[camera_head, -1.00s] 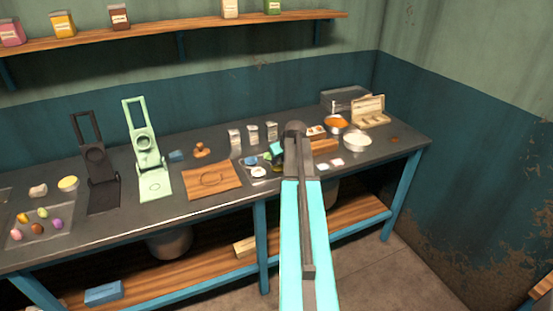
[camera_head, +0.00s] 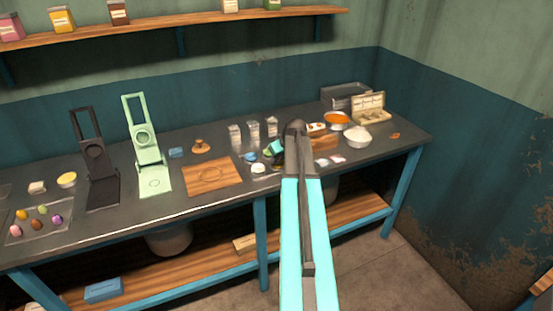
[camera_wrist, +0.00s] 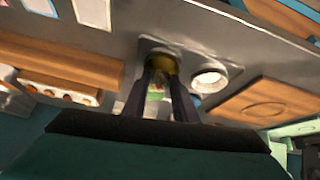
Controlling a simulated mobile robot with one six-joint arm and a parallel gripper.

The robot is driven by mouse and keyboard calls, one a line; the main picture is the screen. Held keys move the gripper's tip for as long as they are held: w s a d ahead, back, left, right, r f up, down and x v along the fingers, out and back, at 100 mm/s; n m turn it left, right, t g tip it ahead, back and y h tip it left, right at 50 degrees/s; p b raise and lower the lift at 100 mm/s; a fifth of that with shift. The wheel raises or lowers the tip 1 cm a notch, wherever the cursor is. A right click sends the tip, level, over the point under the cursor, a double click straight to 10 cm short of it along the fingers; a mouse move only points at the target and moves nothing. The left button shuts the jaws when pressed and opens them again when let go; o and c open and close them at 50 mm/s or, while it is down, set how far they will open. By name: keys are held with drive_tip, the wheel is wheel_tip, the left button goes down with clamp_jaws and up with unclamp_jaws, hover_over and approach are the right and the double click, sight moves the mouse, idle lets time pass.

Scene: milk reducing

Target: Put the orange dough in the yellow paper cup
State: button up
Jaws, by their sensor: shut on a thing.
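My gripper (camera_wrist: 163,82) points at the small cup tray in the wrist view, its two dark fingers close together. The yellow paper cup (camera_wrist: 163,62) shows as an olive-yellow round shape right at the fingertips. The small thing between the fingers is mostly hidden; I cannot make out whether it is the orange dough, or whether it touches the cup. A white cup (camera_wrist: 210,78) stands beside it. In the head view my arm hides part of this tray, and the fingertips are not clear. The dough tray (camera_head: 42,241) at far left holds several coloured lumps.
A wooden board (camera_head: 213,178) lies left of the cup tray. A light green press (camera_head: 148,150) and a black press (camera_head: 100,165) stand farther left. A white bowl (camera_head: 357,137) and an orange-filled bowl (camera_head: 337,119) stand at the right. Metal tins (camera_head: 254,129) stand behind.

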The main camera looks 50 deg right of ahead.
drive_tip(key=shift+s, duration=0.15)
idle(0.5)
drive_tip(key=o, duration=1.2)
drive_tip(key=shift+b+v, duration=1.7)
drive_tip(key=shift+v, duration=5.25)
